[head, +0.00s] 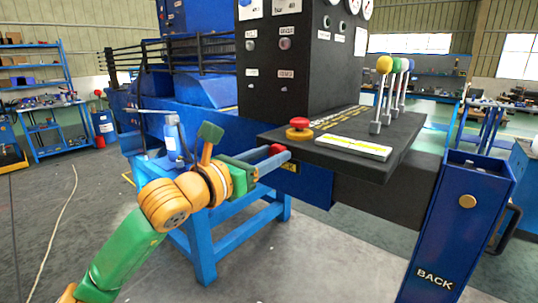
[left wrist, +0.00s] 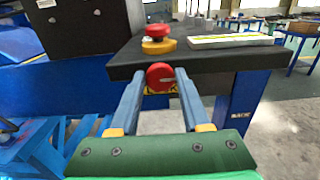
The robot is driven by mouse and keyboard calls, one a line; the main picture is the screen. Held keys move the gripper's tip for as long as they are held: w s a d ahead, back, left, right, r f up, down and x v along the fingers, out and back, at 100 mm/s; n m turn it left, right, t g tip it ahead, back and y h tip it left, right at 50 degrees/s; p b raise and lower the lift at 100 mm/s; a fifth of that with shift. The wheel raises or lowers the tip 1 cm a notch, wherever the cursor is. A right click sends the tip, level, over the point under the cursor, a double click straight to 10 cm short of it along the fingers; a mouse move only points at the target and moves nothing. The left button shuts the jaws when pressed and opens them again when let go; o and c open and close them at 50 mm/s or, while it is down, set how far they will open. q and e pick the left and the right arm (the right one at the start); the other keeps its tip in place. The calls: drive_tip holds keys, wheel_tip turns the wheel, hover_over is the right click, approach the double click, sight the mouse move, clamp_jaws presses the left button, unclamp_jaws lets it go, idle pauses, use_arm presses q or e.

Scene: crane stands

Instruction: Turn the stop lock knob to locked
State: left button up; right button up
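The stop lock knob is a round red knob (left wrist: 160,76) on the front face of the black console, below its top edge. A pale mark shows on its face; I cannot tell its exact setting. It also shows in the head view (head: 277,149), partly hidden by my fingers. My left gripper (left wrist: 161,72) points at the knob with one blue-grey finger on each side. The fingers stand wide apart, and thin gaps seem to show beside the knob; whether the tips reach past its face is unclear. My right gripper is out of view.
A red mushroom button on a yellow base (head: 299,129) stands on the console top (head: 385,160), just above the knob. Levers with coloured balls (head: 384,64) rise behind a pale label plate (head: 353,147). A blue post marked BACK (head: 455,225) stands at the right.

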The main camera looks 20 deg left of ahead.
use_arm(q)
clamp_jaws()
drive_tip(key=m+b, duration=0.2)
drive_tip(key=m, duration=0.4)
drive_tip(key=m+b, duration=0.2)
drive_tip(key=m, duration=0.4)
drive_tip(key=m+b, duration=0.2)
drive_tip(key=m, duration=0.3)
drive_tip(key=shift+d+f+m, duration=0.2)
drive_tip(key=shift+f+m, duration=0.1)
drive_tip(key=shift+m, duration=0.1)
idle(0.4)
drive_tip(key=o, duration=0.9)
unclamp_jaws()
drive_tip(key=shift+s, duration=0.1)
drive_tip(key=shift+r, duration=0.1)
